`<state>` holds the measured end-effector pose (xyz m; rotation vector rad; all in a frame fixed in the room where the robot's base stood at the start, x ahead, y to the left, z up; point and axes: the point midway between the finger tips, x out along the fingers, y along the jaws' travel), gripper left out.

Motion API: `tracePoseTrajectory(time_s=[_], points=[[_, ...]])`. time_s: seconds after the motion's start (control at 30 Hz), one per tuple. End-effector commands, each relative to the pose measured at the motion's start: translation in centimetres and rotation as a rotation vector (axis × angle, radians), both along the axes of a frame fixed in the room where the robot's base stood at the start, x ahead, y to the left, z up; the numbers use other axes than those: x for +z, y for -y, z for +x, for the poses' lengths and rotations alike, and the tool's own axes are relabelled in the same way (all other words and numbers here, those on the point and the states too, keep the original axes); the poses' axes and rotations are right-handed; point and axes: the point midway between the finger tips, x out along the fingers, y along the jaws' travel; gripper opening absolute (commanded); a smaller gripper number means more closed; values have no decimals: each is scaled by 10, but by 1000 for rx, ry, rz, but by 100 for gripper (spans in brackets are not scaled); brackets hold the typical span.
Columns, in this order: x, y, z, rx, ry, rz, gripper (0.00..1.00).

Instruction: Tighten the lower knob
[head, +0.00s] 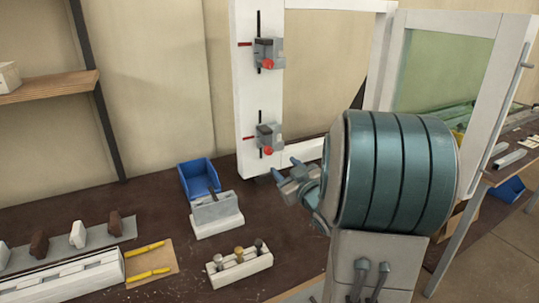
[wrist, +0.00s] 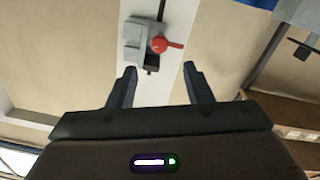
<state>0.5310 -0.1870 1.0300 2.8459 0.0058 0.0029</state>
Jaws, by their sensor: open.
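The lower knob (head: 267,150) is red and sits on the lower grey clamp (head: 266,135), which is mounted on a white upright profile (head: 246,90). My gripper (head: 287,172) is open and empty, below and right of the lower clamp in the head view. Its two fingers (wrist: 157,78) stand apart in the wrist view, not touching the knob.
An upper clamp (head: 268,50) with its own red knob is higher on the profile. A blue bin (head: 199,178), a grey-white block holder (head: 215,214) and a small rack (head: 239,266) stand on the dark bench. A glazed door frame (head: 385,55) is at right.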

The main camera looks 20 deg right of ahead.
Motion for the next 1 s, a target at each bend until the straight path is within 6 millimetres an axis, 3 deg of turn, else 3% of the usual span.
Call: tracePoseTrajectory(time_s=[0.2,0.4,0.6,0.87,1.0], points=[[0,0,48,1,-1,2,46],[0,2,78,-4,-1,1,46],[0,2,91,-4,-2,1,46],[0,2,92,-5,-2,0,46],[0,2,91,-5,-2,0,13]])
